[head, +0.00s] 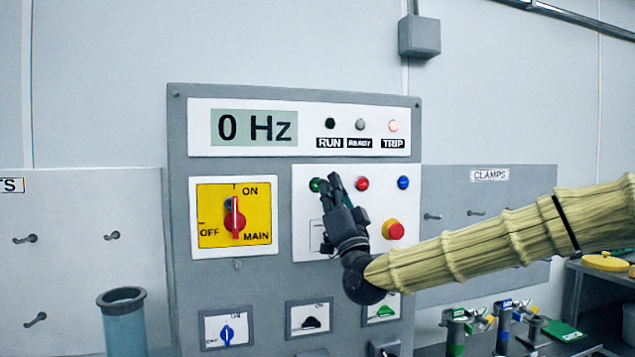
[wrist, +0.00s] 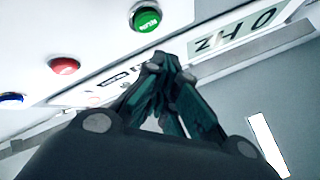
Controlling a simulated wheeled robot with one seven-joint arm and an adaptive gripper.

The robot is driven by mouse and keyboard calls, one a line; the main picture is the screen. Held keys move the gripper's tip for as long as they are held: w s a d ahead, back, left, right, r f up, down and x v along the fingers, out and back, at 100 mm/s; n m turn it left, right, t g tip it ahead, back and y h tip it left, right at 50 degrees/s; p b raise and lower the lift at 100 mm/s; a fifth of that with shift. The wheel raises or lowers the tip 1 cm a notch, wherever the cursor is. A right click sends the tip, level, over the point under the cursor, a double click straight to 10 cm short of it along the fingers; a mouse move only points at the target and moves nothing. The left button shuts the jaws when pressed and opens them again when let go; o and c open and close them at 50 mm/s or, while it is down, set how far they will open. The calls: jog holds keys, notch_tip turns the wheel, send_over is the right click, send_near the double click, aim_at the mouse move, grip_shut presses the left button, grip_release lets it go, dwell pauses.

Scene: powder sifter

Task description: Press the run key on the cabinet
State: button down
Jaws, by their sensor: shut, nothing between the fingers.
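The grey cabinet (head: 180,130) carries a white key panel (head: 303,240) with a green key (head: 316,185), a red key (head: 362,183) and a blue key (head: 403,182) in a row. The green key is likely the run key; its lettering is too small to read surely. The wrist view shows the fingertips (wrist: 158,62) apart from the green key; contact with the panel is unclear.
The display (head: 254,127) reads 0 Hz. A red mushroom button (head: 393,229) sits close beside my wrist. The main switch (head: 234,216) is left, its red handle upright toward ON.

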jog(key=shift+w+a+f, duration=0.1)
jog(key=shift+w+a, duration=0.1)
jog(key=shift+w, duration=0.3)
jog(key=shift+w+a, duration=0.15)
jog(key=shift+w, duration=0.35)
jog(key=shift+w+b, duration=0.15)
jog(key=shift+b, duration=0.25)
dwell(0.5)
jog(key=shift+w+a, duration=0.15)
jog(key=shift+w, duration=0.1)
jog(key=shift+w+a+b, duration=0.15)
jog(key=shift+w+b, duration=0.2)
jog(key=shift+b, duration=0.15)
dwell(0.9)
dwell(0.5)
jog(key=shift+s+d+b, duration=0.3)
jog(key=shift+s+b, duration=0.4)
jog(key=shift+s, duration=0.05)
jog(key=shift+s, duration=0.1)
